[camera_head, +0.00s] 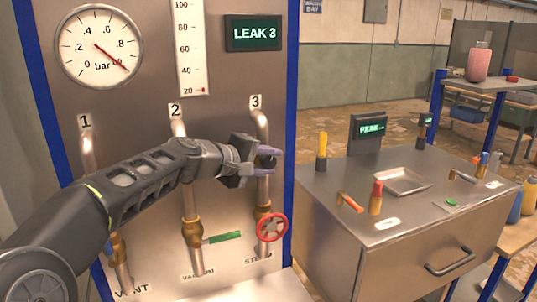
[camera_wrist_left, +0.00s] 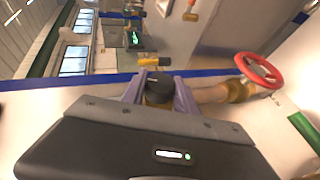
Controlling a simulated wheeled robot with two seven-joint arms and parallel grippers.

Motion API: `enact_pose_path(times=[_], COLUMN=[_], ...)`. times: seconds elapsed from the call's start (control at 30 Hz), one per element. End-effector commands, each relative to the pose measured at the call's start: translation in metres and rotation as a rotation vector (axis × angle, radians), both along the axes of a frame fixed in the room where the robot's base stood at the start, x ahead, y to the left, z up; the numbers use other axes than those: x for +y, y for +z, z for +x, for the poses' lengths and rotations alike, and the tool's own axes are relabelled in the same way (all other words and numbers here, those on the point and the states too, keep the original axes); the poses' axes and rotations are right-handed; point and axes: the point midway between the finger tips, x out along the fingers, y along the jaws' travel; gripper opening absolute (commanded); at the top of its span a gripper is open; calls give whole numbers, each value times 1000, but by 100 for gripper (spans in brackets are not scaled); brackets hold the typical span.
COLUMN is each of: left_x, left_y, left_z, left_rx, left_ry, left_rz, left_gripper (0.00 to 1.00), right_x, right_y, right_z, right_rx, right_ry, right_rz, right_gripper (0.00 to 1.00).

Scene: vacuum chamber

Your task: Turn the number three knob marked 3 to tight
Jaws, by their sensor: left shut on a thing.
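The panel label 3 (camera_head: 255,101) sits above a metal pipe (camera_head: 261,122) at the right side of the panel. My left gripper (camera_head: 271,161) reaches across from the left to this pipe. In the left wrist view its two purple-grey fingers stand on either side of a dark round knob (camera_wrist_left: 158,84), with a brass-coloured part below it. The gripper is shut on this knob. In the head view the knob is mostly hidden by the fingers. No mark of its turn position is readable. My right gripper is not in view.
A screen (camera_head: 253,33) reads LEAK 3. Below the knob is a red handwheel (camera_head: 271,227); a green lever (camera_head: 222,238) is on the pipe under label 2. A dial gauge (camera_head: 98,46) is at upper left. A steel bench (camera_head: 335,184) with tools stands right.

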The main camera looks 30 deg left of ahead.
Motion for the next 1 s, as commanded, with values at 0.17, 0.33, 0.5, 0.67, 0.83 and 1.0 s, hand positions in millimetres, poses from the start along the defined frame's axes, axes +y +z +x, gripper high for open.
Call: enact_pose_path(times=[0.17, 0.33, 0.5, 0.67, 0.83, 1.0], left_x=[0, 0, 0, 1, 5, 13], left_y=[-1, -1, 0, 0, 3, 12], left_z=[0, 0, 0, -1, -12, -36], left_rx=[-1, 0, -1, -1, -4, -6], left_ry=[1, 0, 0, 0, 1, 2], left_rz=[1, 1, 0, 1, 1, 2], left_gripper=[39, 52, 57, 57, 57, 57], right_x=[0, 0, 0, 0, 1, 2], right_y=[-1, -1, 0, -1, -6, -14], right_z=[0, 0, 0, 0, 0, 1], right_rx=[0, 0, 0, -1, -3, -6], right_ry=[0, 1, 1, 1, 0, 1], right_rz=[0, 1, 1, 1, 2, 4], right_gripper=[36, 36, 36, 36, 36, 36])
